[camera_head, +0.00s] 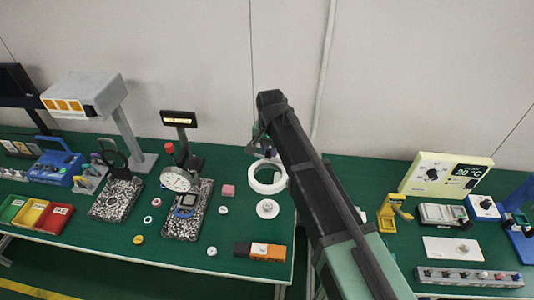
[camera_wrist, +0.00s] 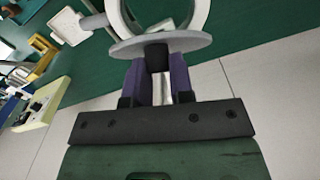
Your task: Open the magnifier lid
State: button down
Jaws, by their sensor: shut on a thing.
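The magnifier shows in the wrist view as a thick white ring (camera_wrist: 201,17) at the top centre. A flat grey disc, which looks like its lid (camera_wrist: 190,42), is seen at a steep slant in front of the ring. A dark tab (camera_wrist: 157,57) stands at the lid's near edge. My gripper (camera_wrist: 158,72) has its purple fingers shut on this tab. In the head view the white ring (camera_head: 254,183) is beside my arm, which hides most of my gripper and the lid. I cannot tell how far the lid is tilted.
A white round piece (camera_head: 267,209) and an orange-black block (camera_head: 262,251) lie on the green bench near the ring. A dial gauge (camera_head: 176,179) stands left. A yellow holder (camera_head: 393,212) and a cream temperature box (camera_head: 445,174) stand right. A wall is close behind.

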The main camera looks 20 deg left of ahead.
jog(key=w, duration=0.4)
jog(key=shift+r+p, duration=0.3)
jog(key=shift+r, duration=0.1)
jog(key=shift+w+a+f, duration=0.1)
jog(key=shift+w+f, duration=0.1)
jog(key=shift+w, duration=1.7)
jog(key=c, duration=1)
grip_release()
jog(key=shift+w+f, duration=0.1)
notch_tip(320, 180, up, 11)
jog(key=p, duration=1)
